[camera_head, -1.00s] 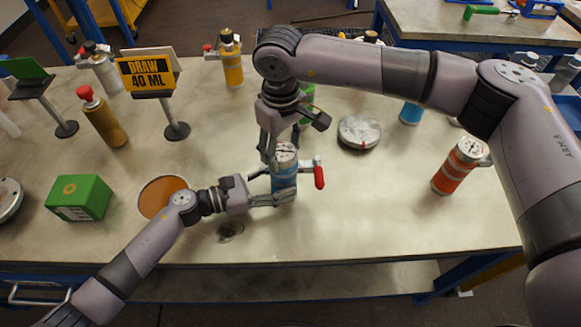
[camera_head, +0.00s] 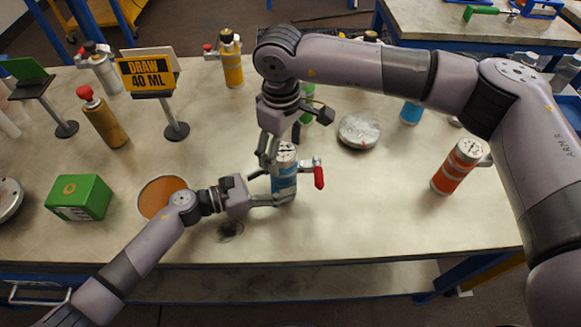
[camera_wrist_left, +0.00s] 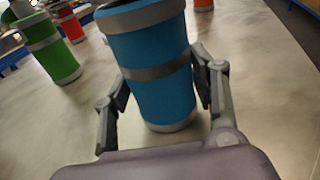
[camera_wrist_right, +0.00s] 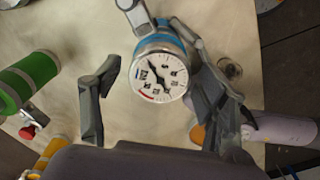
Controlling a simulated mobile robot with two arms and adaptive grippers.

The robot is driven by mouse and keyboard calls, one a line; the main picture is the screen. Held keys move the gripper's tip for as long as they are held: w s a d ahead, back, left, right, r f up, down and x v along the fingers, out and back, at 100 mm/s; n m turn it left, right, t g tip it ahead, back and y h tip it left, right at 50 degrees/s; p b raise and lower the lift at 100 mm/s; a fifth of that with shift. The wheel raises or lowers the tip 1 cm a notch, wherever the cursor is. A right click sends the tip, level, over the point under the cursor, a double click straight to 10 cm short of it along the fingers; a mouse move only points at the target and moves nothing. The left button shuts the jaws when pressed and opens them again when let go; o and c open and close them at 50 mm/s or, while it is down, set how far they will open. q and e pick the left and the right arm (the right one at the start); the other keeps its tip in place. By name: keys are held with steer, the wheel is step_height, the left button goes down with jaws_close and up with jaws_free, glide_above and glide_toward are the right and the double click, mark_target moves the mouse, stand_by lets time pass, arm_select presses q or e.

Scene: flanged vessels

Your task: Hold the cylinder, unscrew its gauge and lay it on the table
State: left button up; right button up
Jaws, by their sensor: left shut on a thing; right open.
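A blue cylinder (camera_head: 284,182) with grey bands stands upright near the table's front edge. A red-handled valve (camera_head: 318,176) sticks out on its right. A round white-faced gauge (camera_wrist_right: 160,77) sits on the cylinder's top. My left gripper (camera_head: 280,199) is shut on the cylinder's body from the left; the left wrist view shows the blue body (camera_wrist_left: 155,75) between its fingers. My right gripper (camera_wrist_right: 150,105) is open above the cylinder, pointing down. In the right wrist view the gauge lies between its fingers, close to the right-hand one and apart from the left-hand one.
An orange disc (camera_head: 160,196) and a green box (camera_head: 79,198) lie to the left. A round silver-grey dial (camera_head: 359,131) lies behind right. An orange cylinder (camera_head: 457,168) stands at right. Bare table (camera_head: 390,215) is free right of the blue cylinder.

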steer(key=m, duration=0.3)
steer(key=shift+m, duration=0.4)
steer(key=m, duration=0.4)
steer(key=shift+m, duration=0.3)
steer(key=m, duration=0.4)
steer(key=shift+m, duration=0.3)
steer(key=m, duration=0.4)
steer(key=shift+c, duration=0.5)
